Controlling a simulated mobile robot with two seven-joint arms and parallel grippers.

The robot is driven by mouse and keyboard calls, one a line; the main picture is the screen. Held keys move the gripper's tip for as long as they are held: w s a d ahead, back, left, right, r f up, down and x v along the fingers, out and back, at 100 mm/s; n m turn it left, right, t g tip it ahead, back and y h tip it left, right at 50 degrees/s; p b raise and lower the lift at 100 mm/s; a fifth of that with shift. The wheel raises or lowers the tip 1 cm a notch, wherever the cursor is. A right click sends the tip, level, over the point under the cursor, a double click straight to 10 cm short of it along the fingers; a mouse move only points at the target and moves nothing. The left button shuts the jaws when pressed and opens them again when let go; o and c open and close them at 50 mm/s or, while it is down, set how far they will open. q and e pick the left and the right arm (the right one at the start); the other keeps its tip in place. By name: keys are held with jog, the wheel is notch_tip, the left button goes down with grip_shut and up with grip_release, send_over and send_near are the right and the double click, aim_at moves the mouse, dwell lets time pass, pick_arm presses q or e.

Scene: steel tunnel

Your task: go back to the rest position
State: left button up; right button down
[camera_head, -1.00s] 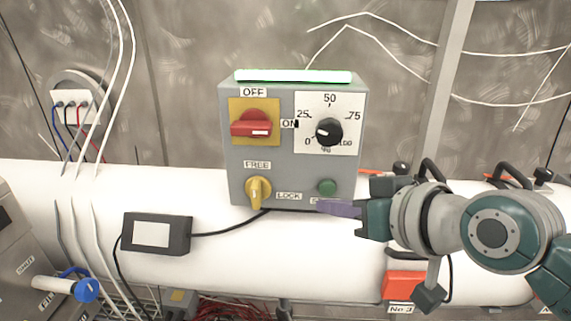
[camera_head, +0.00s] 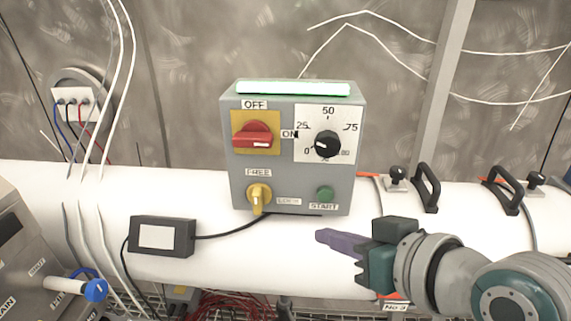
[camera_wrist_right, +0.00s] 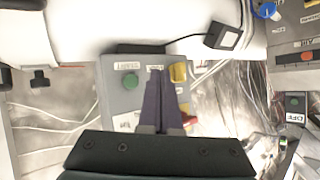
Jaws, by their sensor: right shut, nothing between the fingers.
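My right gripper (camera_head: 322,238) is shut and empty, its purple fingers pointing left, below and in front of the grey control box (camera_head: 290,180). The fingers are apart from the box in the head view. In the right wrist view the shut fingers (camera_wrist_right: 160,80) show in front of the box face, between the green start button (camera_wrist_right: 130,81) and the yellow knob (camera_wrist_right: 178,73). The box carries a red switch (camera_head: 255,135), a black dial (camera_head: 327,143), the yellow FREE/LOCK knob (camera_head: 259,197) and the green START button (camera_head: 325,193). A strip on top glows green-white. My left gripper is not in view.
The box stands at a large white pipe (camera_head: 60,195). A small black box with a pale screen (camera_head: 163,237) lies on the pipe, cabled. Black handles (camera_head: 427,188) stand on the pipe at right. A grey panel with a blue-ended handle (camera_head: 95,289) is at lower left.

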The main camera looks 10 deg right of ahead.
jog(key=s+d+r+g+h+p, duration=0.1)
jog(key=s+d+g+h, duration=0.2)
jog(key=s, duration=0.9)
jog(key=s+d+r+g+h+p, duration=0.1)
jog(key=s+d+r+g, duration=0.3)
jog(key=s, duration=0.7)
notch_tip(320, 180, up, 18)
jog(key=a+p, duration=0.1)
jog(key=p, duration=1.9)
jog(key=shift+a+g, duration=0.25)
jog(key=shift+g, duration=0.15)
jog(key=shift+w, duration=0.1)
